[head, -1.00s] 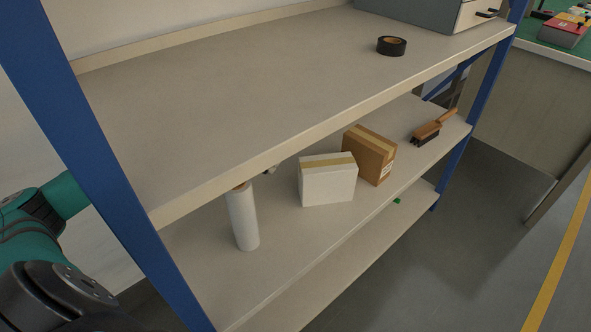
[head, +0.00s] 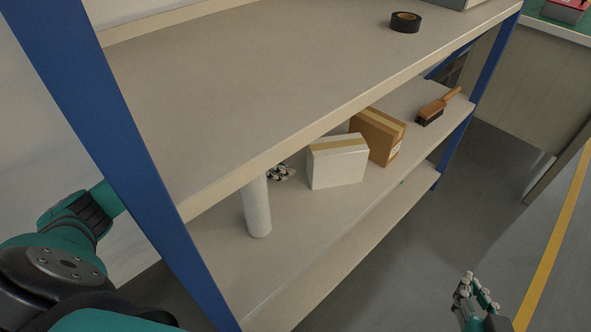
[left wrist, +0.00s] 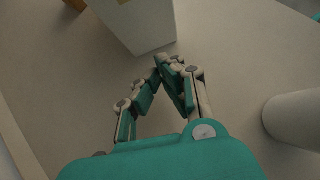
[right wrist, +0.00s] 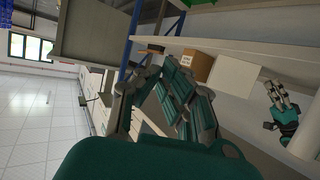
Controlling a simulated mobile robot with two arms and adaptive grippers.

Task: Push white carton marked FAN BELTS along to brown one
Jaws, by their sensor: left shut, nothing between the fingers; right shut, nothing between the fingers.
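The white carton (head: 337,166) with a tan tape strip stands on the middle shelf; no marking is readable on it. The brown carton (head: 379,133) stands just behind and right of it; any gap between them is hard to judge. My left gripper (head: 287,173) is shut and empty on the carton's left side, partly hidden by the upper shelf. In the left wrist view, its fingertips (left wrist: 163,62) are close to the white carton's lower edge (left wrist: 150,35); I cannot tell if they touch. My right gripper (head: 478,287) is shut and empty, out in front of the shelves.
A white roll (head: 257,207) stands upright left of my left gripper. A brush (head: 436,106) lies right of the brown carton. The upper shelf (head: 230,110) overhangs the cartons and carries black tape (head: 405,22). A blue post (head: 110,130) stands beside my left arm.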

